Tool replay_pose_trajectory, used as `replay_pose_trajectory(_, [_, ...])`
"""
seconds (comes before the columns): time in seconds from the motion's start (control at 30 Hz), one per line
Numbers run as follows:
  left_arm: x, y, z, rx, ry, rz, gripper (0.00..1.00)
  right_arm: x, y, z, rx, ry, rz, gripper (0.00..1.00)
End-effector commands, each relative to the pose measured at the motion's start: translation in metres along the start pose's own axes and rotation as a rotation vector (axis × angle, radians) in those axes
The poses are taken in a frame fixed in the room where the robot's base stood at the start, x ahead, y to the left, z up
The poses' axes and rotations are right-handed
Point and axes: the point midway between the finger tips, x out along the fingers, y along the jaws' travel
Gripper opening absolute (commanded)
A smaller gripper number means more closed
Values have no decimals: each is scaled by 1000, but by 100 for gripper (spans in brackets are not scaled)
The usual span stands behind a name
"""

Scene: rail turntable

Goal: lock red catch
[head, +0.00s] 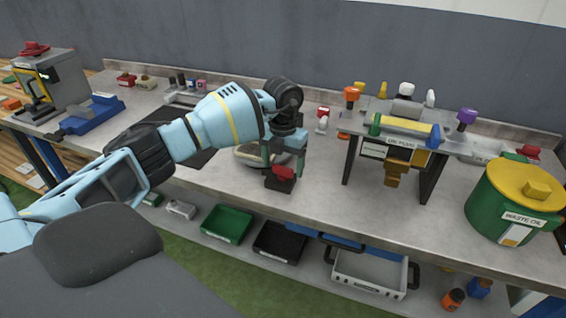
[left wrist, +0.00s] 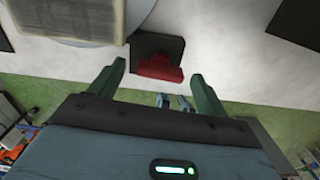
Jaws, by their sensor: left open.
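The red catch (head: 284,172) sits on a dark block (head: 279,185) at the front edge of the bench. In the left wrist view the red catch (left wrist: 160,68) lies ahead, between the lines of my two green fingers. My left gripper (head: 284,165) is open, its fingers pointing down at either side of the catch; I cannot tell if they touch it. The round turntable (head: 246,158) is partly hidden behind my gripper. In the left wrist view its grey disc (left wrist: 134,14) carries a beige block (left wrist: 85,18). My right gripper is not in view.
A rack (head: 348,160) with coloured knobs stands to the right, and a green waste oil drum (head: 490,205) with a yellow lid beyond it. A black mat (head: 190,156) and a blue fixture (head: 92,116) lie left. Trays fill the shelf below. Bench between gripper and rack is clear.

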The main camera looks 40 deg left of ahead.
Motion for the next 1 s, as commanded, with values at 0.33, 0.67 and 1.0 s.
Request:
replay_pose_trajectory(0.33, [0,0,0,0,0,-1,40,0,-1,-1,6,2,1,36])
replay_pose_trajectory(0.67, [-1,0,0,26,-1,0,32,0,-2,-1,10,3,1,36])
replay_pose_trajectory(1.0, [-1,0,1,225,-1,-2,32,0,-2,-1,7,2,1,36])
